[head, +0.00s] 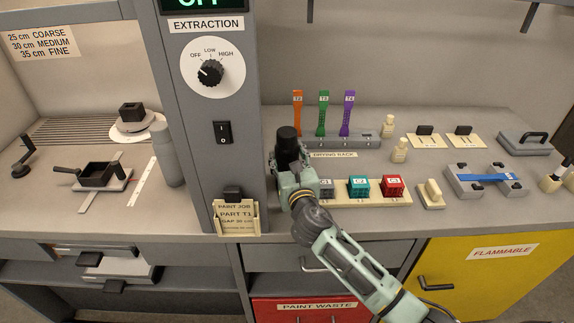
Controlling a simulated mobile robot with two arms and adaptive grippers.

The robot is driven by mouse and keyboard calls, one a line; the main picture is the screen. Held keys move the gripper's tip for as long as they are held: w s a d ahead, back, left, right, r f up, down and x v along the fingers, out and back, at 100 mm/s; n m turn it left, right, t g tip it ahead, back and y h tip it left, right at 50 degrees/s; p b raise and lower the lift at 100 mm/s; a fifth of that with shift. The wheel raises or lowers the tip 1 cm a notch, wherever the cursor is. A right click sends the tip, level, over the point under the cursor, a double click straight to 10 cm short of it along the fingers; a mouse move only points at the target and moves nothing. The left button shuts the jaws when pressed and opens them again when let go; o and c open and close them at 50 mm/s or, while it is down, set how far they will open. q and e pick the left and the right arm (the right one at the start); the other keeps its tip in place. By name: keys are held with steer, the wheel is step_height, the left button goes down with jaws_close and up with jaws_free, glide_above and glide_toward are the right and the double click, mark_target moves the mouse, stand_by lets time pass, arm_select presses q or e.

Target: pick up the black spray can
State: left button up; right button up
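The black spray can (287,133) shows as a dark upright cylinder just right of the grey column, on the counter side by the drying rack. Its lower part is hidden behind my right gripper (285,158), whose arm comes in from the lower right. The dark gripper is right at the can and overlaps it in the head view. The fingers blend with the can, so I cannot tell whether they are closed on it. My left gripper is not in view.
The grey column (227,120) with dial and switch stands close left of the can. A drying rack (367,139) with coloured tags is to the right. Colour blocks on a beige tray (403,201) sit right of my wrist. A grey cylinder (166,155) stands left of the column.

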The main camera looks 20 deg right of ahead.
mark_target(290, 152)
steer(key=shift+r, duration=0.2)
steer(key=shift+r, duration=0.6)
step_height(290, 152, up, 3)
steer(key=shift+f+p, duration=0.15)
steer(key=shift+p, duration=0.15)
steer(key=s+d+r+p, duration=0.4)
steer(key=s+d+r, duration=0.3)
steer(key=s+r, duration=0.2)
steer(key=shift+s+r, duration=0.15)
steer(key=shift+r, duration=0.25)
